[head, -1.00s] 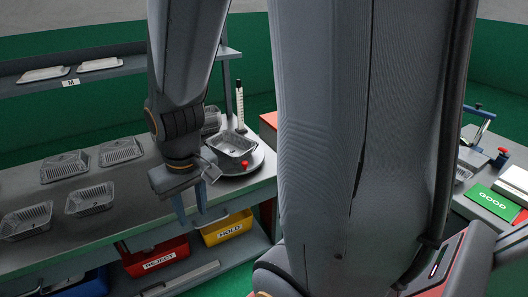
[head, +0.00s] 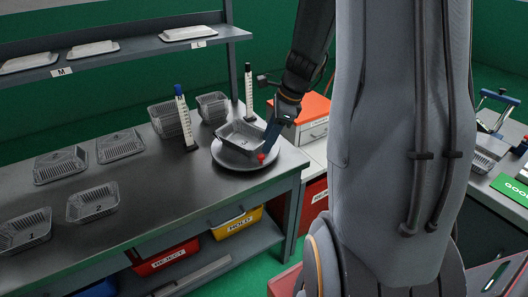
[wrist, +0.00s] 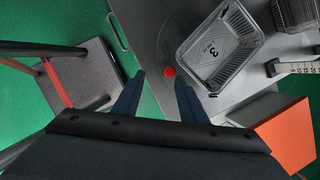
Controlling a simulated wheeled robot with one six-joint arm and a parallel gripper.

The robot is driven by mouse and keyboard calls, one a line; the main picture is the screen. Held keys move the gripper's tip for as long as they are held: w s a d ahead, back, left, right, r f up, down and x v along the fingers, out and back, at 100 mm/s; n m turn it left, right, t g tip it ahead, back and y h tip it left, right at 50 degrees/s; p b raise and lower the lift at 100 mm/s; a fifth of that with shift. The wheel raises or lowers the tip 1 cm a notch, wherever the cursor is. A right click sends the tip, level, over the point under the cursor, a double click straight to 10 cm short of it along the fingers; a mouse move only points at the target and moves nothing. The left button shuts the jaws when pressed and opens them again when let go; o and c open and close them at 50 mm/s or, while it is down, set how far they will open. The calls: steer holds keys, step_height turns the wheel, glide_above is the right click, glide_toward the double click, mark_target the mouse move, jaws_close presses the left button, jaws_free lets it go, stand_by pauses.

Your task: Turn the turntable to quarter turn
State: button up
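The turntable (head: 232,164) is a round grey disc near the bench's right end. A foil tray (head: 240,133) sits on it; in the wrist view the tray (wrist: 212,48) is marked 3. A red knob (head: 261,157) stands at the turntable's near right rim. My gripper (head: 268,142) reaches down at the right of the tray, close to the knob. Contact with the knob cannot be told.
Two upright scales (head: 184,120) (head: 249,95) stand near the turntable. Several foil trays (head: 93,203) lie on the bench to the left. An orange-topped box (head: 300,112) is behind my gripper at the right. Yellow HOLD (head: 238,223) and red REJECT (head: 166,258) bins sit below.

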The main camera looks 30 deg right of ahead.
mark_target(262, 155)
steer(key=w+f, duration=0.1)
steer(key=f, duration=0.1)
steer(key=w+f+m, duration=0.1)
steer(key=f, duration=0.2)
steer(key=w+f+m+p, duration=0.1)
steer(key=f, duration=0.1)
steer(key=shift+f, duration=0.2)
steer(key=shift+w, duration=0.1)
jaws_close()
